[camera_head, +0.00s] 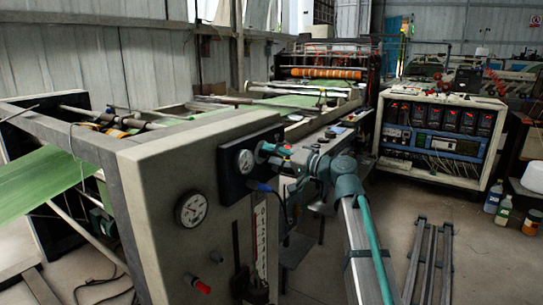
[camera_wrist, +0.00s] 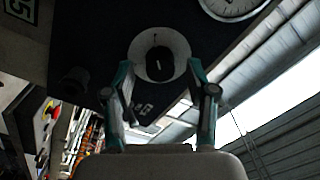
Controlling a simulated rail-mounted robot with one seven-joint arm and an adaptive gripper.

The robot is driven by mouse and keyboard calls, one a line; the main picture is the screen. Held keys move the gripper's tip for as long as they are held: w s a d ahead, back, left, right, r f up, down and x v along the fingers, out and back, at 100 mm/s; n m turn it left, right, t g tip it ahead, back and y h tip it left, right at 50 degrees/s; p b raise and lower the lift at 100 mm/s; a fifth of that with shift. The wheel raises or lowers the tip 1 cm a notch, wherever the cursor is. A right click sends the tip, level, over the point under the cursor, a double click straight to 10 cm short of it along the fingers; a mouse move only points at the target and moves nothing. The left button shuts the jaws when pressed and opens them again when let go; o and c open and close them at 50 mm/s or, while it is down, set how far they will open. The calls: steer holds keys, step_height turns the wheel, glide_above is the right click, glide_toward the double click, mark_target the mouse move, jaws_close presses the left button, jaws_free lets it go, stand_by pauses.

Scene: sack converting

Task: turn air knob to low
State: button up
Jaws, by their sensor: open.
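The air knob (camera_wrist: 160,66) is a dark knob on a white round dial plate (camera_wrist: 143,44) on a dark panel in the wrist view. A small light mark shows on the knob; I cannot read its setting. My gripper (camera_wrist: 160,78) is open, with one teal-and-grey finger on each side of the knob in that view. I cannot tell whether either finger touches it. In the head view my gripper (camera_head: 268,152) is at the dark panel (camera_head: 232,186), right of a small white gauge (camera_head: 244,161). The knob is hidden there by my gripper.
A larger gauge (camera_head: 191,208), a red button (camera_head: 201,286) and a numbered strip (camera_head: 261,240) are on the grey machine face below. A control cabinet (camera_head: 436,130) and metal rails (camera_head: 428,262) are to the right.

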steer(key=v, duration=1.1)
steer(key=shift+d, duration=0.2)
steer(key=shift+s, duration=0.15)
